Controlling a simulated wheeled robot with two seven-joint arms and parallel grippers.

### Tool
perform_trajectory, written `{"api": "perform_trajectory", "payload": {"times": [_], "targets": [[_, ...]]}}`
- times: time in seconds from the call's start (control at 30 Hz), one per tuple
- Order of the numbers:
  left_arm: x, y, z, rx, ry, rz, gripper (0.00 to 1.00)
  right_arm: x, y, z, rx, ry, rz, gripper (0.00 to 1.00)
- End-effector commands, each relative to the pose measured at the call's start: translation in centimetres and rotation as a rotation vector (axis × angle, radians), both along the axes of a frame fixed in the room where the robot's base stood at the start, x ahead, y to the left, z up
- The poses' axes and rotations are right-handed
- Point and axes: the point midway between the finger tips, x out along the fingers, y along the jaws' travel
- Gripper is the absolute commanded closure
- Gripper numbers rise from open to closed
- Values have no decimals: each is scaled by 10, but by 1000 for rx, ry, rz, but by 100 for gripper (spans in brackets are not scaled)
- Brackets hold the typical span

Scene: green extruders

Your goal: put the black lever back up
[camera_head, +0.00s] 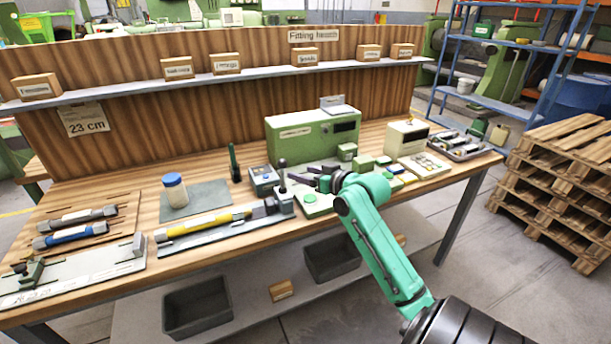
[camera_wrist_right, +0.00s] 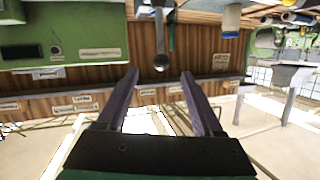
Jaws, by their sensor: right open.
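The black lever (camera_head: 282,177) with a round knob stands about upright on the grey clamp block at the right end of the yellow tool (camera_head: 205,223). In the wrist view, which looks upside down, the lever (camera_wrist_right: 159,35) hangs from the top with its knob pointing down. My right gripper (camera_head: 300,174) is open, just right of the lever. In the wrist view the two fingers (camera_wrist_right: 160,73) are apart, and the knob appears between and a little beyond their tips. I cannot tell whether it touches them. My left gripper is not in view.
A blue-grey box (camera_head: 264,181) with a button stands behind the lever. A green box (camera_head: 309,138) stands behind my gripper. A dark green upright handle (camera_head: 234,163) and a white jar with blue lid (camera_head: 175,190) stand to the left. The shelf board (camera_head: 250,77) runs behind.

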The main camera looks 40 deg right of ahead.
Motion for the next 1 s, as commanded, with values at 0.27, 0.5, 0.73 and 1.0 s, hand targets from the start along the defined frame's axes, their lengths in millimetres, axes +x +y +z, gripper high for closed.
{"api": "perform_trajectory", "payload": {"times": [0.27, 0.5, 0.73, 1.0], "targets": [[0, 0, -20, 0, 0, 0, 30, -21, -1, -16, -25, -25, -40, 97], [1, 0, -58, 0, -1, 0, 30, -79, 26, -8, -106, -155, -77, 100], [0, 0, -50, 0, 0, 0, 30, -60, 26, 2, -109, -175, -75, 100], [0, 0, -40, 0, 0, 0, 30, -2, 17, -3, -109, -173, -76, 100]]}}
